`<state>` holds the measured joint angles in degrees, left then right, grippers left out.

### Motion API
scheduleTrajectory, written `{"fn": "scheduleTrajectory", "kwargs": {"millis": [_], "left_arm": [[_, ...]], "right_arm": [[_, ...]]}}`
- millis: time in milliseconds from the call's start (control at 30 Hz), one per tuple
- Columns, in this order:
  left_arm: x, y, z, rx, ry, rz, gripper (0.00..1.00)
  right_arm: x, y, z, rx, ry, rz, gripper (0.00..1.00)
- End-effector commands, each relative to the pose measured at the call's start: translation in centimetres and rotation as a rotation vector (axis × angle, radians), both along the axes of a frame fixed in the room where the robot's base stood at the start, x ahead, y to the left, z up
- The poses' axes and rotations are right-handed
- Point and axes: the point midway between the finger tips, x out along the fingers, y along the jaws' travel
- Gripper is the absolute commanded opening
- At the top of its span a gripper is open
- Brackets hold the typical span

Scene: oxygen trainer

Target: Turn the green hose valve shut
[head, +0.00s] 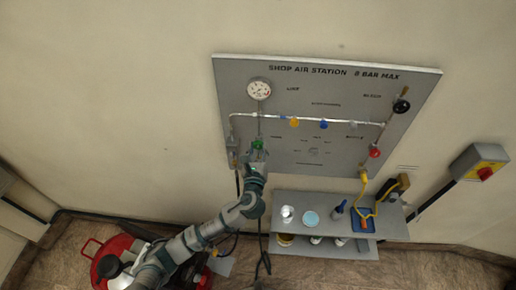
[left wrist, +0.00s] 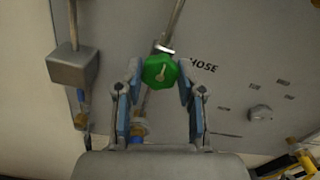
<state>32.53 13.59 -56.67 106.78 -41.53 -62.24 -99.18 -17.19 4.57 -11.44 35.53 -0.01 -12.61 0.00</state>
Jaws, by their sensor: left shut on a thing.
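The green hose valve (left wrist: 160,71) is an angular green knob on a pipe, beside the label HOSE on the grey panel (head: 280,108). In the left wrist view it sits between the two fingertips of my left gripper (left wrist: 160,78), which is shut on it. In the head view the green valve (head: 257,144) shows just beyond the left gripper (head: 256,153), at the panel's lower left. A light mark shows on the knob's face. My right gripper is in neither view.
A gauge (head: 259,89) is above the valve. Yellow (head: 294,122), blue (head: 323,124) and red (head: 375,152) knobs are to its right. A grey shelf (head: 300,198) with small containers stands below the panel. A red machine (head: 112,256) is on the floor at lower left.

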Motion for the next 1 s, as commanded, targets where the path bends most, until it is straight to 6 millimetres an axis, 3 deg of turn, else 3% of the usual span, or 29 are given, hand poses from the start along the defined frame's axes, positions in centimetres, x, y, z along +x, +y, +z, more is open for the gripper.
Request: {"fn": "scheduleTrajectory", "kwargs": {"millis": [33, 467, 500, 567, 867, 1000], "left_arm": [[-0.1, -0.1, -0.9, 0.011, 0.016, -0.001, 0.03], [-0.1, 0.0, -0.9, 0.018, 0.016, 0.000, 0.03], [-0.1, 0.0, -0.9, 0.018, 0.016, 0.000, 0.46], [-0.1, 0.0, -0.8, 0.017, 0.014, 0.000, 0.60], [-0.2, 0.0, -0.2, 0.013, 0.004, 0.000, 0.63], [-1.2, 0.1, -0.3, 0.012, 0.005, -0.002, 0.63]], "right_arm": [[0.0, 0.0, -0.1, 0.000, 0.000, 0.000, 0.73], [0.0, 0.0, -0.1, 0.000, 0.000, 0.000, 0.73], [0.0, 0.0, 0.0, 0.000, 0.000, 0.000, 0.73], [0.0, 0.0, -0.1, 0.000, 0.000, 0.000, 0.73], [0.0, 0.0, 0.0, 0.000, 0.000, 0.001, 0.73], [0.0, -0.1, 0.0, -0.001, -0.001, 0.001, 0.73]]}}
